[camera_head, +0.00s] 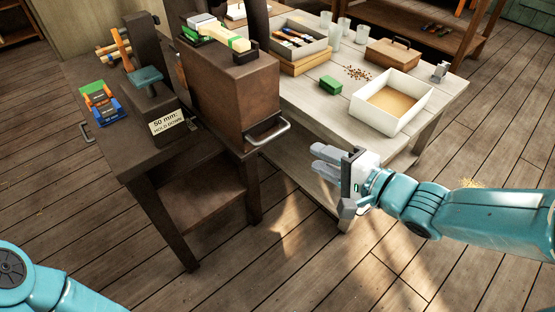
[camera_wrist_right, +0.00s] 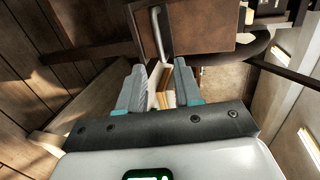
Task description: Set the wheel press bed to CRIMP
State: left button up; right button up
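A dark press-like column (camera_head: 150,45) stands on the dark bench at left, with a teal pad (camera_head: 146,78) in front of it and an orange lever-like part (camera_head: 124,50) beside it. A block with green, orange, dark and blue bands (camera_head: 100,104) lies left of it; its lettering is too small to read. A sign (camera_head: 168,122) reads "50 mm: HOLD DOWN". I cannot make out a handwheel or a CRIMP mark. My right gripper (camera_head: 318,160) is open and empty, in front of the benches; its parted fingers show in the right wrist view (camera_wrist_right: 160,72). My left gripper is out of view.
A brown box (camera_head: 225,95) with a metal handle (camera_head: 268,132) stands between the press and my right gripper. The pale table (camera_head: 315,108) holds a white tray (camera_head: 418,104), a green block (camera_head: 330,84), a wooden box (camera_head: 393,54) and glasses. The floor in front is clear.

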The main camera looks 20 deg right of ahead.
aim_at(279, 134)
jog(key=shift+h, duration=0.3)
jog(key=b+x, duration=0.1)
jog(key=x, duration=0.4)
jog(key=d+b+x, duration=0.1)
jog(key=x, duration=0.4)
jog(key=b+x, duration=0.1)
jog(key=x, duration=0.4)
jog(key=shift+w+f, duration=0.3)
jog(key=shift+w, duration=0.25)
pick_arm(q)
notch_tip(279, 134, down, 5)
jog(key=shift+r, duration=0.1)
pick_arm(e)
grip_shut()
